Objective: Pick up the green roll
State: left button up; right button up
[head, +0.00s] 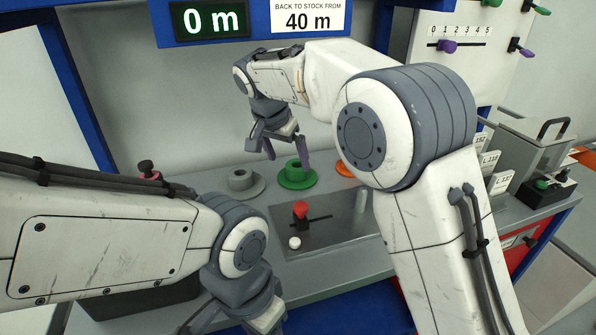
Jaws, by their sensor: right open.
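The green roll (297,179) lies on the grey bench top, a hub on a wider round flange. My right gripper (287,155) is open and empty, pointing down. It is just above and slightly left of the green roll in the picture, and one finger overlaps the roll's upper edge. I cannot tell whether it touches. My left gripper (245,325) hangs at the bottom edge of the view. Its fingers are cut off, so its opening is hidden.
A grey roll (241,183) lies left of the green one, and an orange roll (345,169) lies right, partly behind my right arm. A dark plate (333,235) with a red knob (300,209) is in front. A display (210,20) reads 0 m.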

aim_at(296, 163)
jog(key=shift+w+d, duration=0.5)
jog(key=shift+w, duration=0.4)
jog(key=x, duration=0.5)
jog(key=shift+w, duration=0.15)
jog(key=c, duration=1.4)
jog(key=shift+c, duration=0.2)
jog(key=shift+r, duration=0.1)
